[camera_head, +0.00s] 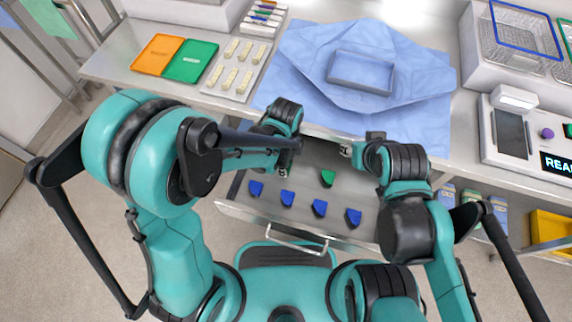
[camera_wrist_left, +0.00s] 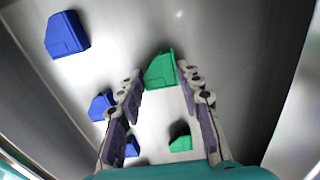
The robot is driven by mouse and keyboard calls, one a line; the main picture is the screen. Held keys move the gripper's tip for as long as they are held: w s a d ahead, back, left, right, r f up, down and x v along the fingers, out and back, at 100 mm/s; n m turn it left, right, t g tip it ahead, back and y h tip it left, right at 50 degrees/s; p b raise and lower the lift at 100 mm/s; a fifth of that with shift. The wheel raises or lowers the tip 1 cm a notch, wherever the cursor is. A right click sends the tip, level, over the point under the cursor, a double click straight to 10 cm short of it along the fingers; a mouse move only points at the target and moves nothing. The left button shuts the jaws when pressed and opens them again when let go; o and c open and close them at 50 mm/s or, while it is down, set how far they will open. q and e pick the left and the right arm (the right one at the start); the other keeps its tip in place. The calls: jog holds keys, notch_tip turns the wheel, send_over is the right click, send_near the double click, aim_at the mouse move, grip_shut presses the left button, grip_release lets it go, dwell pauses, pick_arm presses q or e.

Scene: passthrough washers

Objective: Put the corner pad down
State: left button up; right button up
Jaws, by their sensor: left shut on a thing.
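My left gripper (camera_wrist_left: 160,82) is shut on a green corner pad (camera_wrist_left: 160,70), which sits between its fingertips in the left wrist view. In the head view the left gripper (camera_head: 284,168) is over the open drawer (camera_head: 235,209), and the held pad cannot be made out. I cannot tell whether the held pad touches the drawer floor. Another green pad (camera_head: 327,178) lies in the drawer; a green pad also shows between the fingers, lower in the wrist view (camera_wrist_left: 181,138). Several blue pads (camera_head: 287,199) lie apart in the drawer. My right gripper (camera_head: 345,150) is by the drawer's back right; its jaw opening is unclear.
Orange (camera_head: 158,54) and green (camera_head: 190,61) plates lie at left. A device with a screen (camera_head: 511,134) stands at right. Bare drawer floor shows between pads.

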pick_arm(q)
jog(key=shift+r, duration=0.1)
jog(key=o, duration=0.3)
jog(key=shift+f, duration=0.2)
jog(key=o, duration=0.5)
jog(key=shift+c, duration=0.2)
jog(key=shift+r, duration=0.15)
